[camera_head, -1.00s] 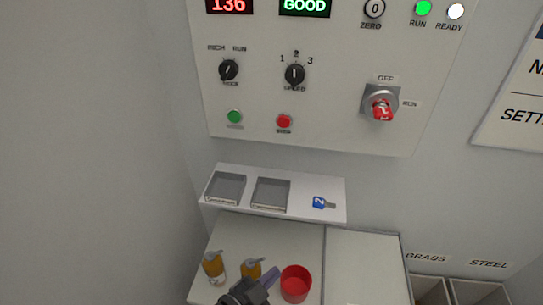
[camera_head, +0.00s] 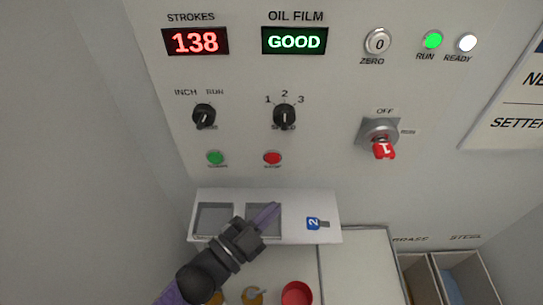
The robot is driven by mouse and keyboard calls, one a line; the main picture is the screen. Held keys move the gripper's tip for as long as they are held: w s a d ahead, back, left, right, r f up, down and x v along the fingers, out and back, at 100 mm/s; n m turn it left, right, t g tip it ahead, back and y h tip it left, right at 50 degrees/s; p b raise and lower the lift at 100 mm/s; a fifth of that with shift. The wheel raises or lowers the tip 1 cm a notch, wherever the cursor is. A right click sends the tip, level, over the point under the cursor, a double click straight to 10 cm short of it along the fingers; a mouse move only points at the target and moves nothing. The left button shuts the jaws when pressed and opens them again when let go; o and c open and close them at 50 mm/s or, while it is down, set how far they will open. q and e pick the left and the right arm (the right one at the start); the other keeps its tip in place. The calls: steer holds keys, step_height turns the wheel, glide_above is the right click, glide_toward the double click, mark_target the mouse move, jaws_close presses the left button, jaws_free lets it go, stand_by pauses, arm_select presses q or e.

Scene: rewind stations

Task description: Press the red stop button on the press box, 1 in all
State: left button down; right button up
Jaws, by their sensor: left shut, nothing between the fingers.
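The press box (camera_head: 330,75) is a pale wall panel filling the upper view. Its red stop button (camera_head: 272,158) is at the lower middle, right of a green button (camera_head: 215,158). My left gripper (camera_head: 273,212) is shut and empty, below the red button and apart from it. It shows in front of the shelf with two trays and covers part of the right tray. My right gripper is not in view.
The shelf (camera_head: 295,228) below the panel holds a blue tag marked 2 (camera_head: 313,224). A red switch handle (camera_head: 383,150) sticks out at right. A red cup (camera_head: 297,293) and bins (camera_head: 450,275) are below. Two dark knobs sit above the buttons.

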mark_target(279, 160)
arm_select(q)
steer(key=w+b, duration=0.3)
steer(key=w, duration=0.5)
steer(key=shift+w, duration=0.25)
stand_by(1.7)
steer(key=shift+w, duration=0.45)
steer(key=shift+w+b, duration=0.3)
steer(key=shift+w, duration=0.05)
stand_by(0.5)
steer(key=shift+s, duration=0.15)
steer(key=shift+s+p, duration=0.45)
steer(key=shift+s, duration=0.2)
